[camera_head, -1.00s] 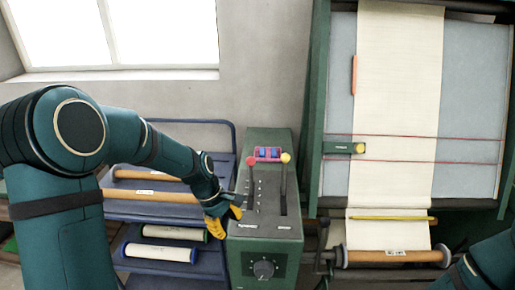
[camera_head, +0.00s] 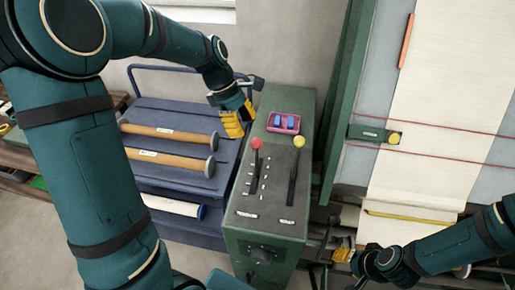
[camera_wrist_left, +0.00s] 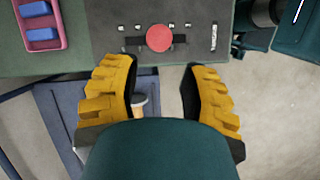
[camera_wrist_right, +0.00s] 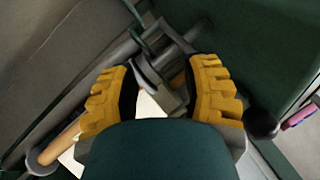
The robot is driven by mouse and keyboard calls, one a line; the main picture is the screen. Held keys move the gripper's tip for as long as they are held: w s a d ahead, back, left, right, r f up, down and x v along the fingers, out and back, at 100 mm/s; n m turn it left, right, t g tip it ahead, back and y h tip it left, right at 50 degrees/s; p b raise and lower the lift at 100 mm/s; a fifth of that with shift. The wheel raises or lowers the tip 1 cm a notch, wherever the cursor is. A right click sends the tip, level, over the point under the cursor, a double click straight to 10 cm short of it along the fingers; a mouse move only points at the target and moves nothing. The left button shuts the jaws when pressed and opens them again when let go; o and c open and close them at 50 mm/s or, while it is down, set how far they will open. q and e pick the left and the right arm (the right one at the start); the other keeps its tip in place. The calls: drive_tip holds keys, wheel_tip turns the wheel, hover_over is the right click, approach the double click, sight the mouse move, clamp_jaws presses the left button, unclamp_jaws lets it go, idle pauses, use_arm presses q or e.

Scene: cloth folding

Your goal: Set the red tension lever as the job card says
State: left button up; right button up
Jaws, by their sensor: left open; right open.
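The red tension lever with its round red knob (camera_head: 257,143) stands in the left slot of the green control box (camera_head: 232,210), beside a row of small marks. In the left wrist view the red knob (camera_wrist_left: 159,38) lies just beyond the fingertips, between their lines. My left gripper (camera_head: 236,122) is open, at the box's left edge, apart from the knob. My right gripper (camera_head: 345,256) is open, low to the right of the box. It also shows open and empty in the right wrist view (camera_wrist_right: 161,68). I cannot make out a job card; the box labels are unreadable.
A second lever with a yellow knob (camera_head: 299,141) stands right of the red one. A pink tray (camera_head: 270,128) with blue blocks sits on the box's rear top. A blue rack (camera_head: 150,108) with rollers is at left. The loom's cream cloth (camera_head: 440,90) is at right.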

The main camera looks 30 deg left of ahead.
use_arm(q)
approach(257, 163)
drive_tip(key=d+f, duration=0.3)
drive_tip(key=f, duration=0.1)
drive_tip(key=shift+w+d+f+b, duration=0.2)
drive_tip(key=shift+w+f+b, duration=0.05)
drive_tip(key=shift+w+b, duration=0.15)
clamp_jaws()
